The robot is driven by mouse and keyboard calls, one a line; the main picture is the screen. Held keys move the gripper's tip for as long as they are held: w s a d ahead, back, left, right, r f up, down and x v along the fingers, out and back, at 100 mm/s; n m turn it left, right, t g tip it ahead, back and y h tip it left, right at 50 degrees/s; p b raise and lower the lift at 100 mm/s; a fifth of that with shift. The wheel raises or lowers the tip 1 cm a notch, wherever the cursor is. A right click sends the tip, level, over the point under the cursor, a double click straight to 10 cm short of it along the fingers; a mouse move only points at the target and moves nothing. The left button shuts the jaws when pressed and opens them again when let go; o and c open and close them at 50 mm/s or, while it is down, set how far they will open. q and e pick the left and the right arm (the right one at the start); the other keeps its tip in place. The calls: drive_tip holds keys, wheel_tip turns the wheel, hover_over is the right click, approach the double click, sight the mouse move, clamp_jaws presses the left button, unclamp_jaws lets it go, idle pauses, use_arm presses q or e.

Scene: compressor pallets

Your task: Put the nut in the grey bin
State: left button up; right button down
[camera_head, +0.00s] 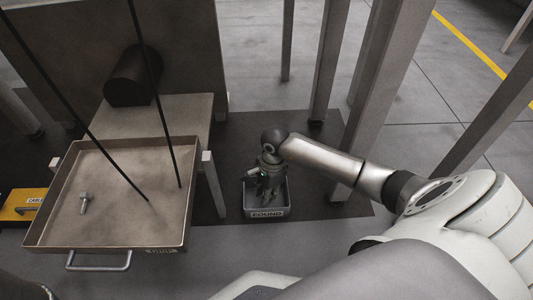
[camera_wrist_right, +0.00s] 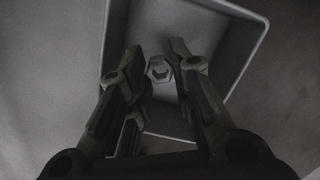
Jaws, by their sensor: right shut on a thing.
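The grey bin (camera_head: 285,211) stands on the floor in the middle of the head view, with a label that seems to read "FOUND". My right gripper (camera_head: 268,188) points down at the bin's opening. In the right wrist view, the hexagonal nut (camera_wrist_right: 159,69) is between the fingertips of my right gripper (camera_wrist_right: 157,60), which is shut on it. The inside of the grey bin (camera_wrist_right: 235,62) shows behind and around the nut. The head view hides the nut. My left gripper is in neither view.
A shallow metal tray (camera_head: 120,238) with a front handle is at the left, with a bolt (camera_head: 84,203) lying in it. A yellow box (camera_head: 20,207) is at the far left edge. Grey posts (camera_head: 325,60) stand behind the bin. Floor to the bin's right is clear.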

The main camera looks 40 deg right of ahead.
drive_tip(key=shift+w+d+f, duration=0.1)
drive_tip(key=shift+w+f, duration=0.05)
drive_tip(key=shift+f, duration=0.1)
drive_tip(key=shift+w+d+f+b, duration=0.15)
drive_tip(key=shift+f+b, duration=1.25)
drive_tip(key=shift+f, duration=0.3)
drive_tip(key=shift+f, duration=0.2)
drive_tip(key=c, duration=1.3)
unclamp_jaws()
drive_tip(key=shift+r, duration=0.1)
drive_tip(key=r+p, duration=0.2)
drive_tip(key=r, duration=0.2)
drive_tip(key=d+r+p, duration=0.1)
drive_tip(key=r+p, duration=0.2)
drive_tip(key=r, duration=0.1)
drive_tip(key=r+p, duration=0.2)
drive_tip(key=r, duration=0.2)
drive_tip(key=shift+d+p, duration=0.25)
drive_tip(key=shift+p, duration=0.1)
